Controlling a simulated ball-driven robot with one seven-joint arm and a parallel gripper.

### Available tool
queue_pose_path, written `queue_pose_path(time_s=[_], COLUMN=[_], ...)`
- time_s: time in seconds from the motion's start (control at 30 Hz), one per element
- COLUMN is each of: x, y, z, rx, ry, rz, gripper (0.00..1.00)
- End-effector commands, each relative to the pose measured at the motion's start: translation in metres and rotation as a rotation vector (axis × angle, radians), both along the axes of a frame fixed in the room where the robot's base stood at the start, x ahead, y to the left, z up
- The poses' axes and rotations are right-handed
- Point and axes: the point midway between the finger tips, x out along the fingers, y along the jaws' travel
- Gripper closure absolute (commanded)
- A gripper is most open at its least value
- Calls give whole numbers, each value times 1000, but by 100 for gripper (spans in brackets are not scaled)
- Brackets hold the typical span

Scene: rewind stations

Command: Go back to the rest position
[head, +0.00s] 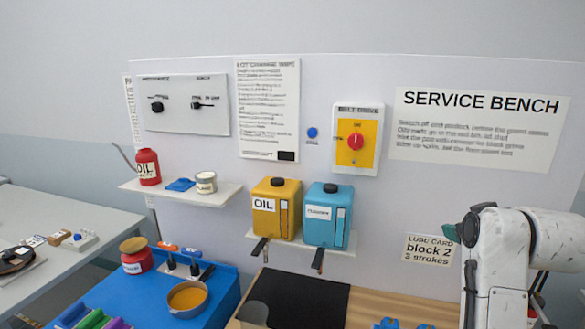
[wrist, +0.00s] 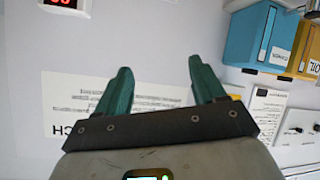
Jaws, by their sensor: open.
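My gripper (wrist: 160,82) is open in the wrist view, its two green fingers spread apart with nothing between them. Beyond them is the pale wall panel with an upside-down printed sign. In the head view my white arm stands at the right, and a green fingertip of my gripper (head: 452,233) shows beside it, in front of the panel and above the lube card (head: 429,249). The rest of the gripper is hidden behind the arm in that view.
A yellow oil tank (head: 276,208) and a blue tank (head: 327,216) stand on a small shelf left of my arm; both also show in the wrist view. A dark mat (head: 305,297) lies on the bench. A blue tray (head: 140,301) holds a bowl (head: 187,298) and a red jar (head: 136,262).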

Motion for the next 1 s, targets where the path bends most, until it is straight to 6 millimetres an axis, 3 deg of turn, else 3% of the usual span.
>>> queue_pose_path(time_s=[0.27, 0.5, 0.7, 1.0], x=[-73, -166, -243, -329], y=[24, 49, 69, 88], z=[-125, -220, -270, -306], rx=[77, 165, 233, 307], ry=[178, 349, 475, 609], rz=[-15, -39, -64, -100], gripper=[31, 31, 31, 31])
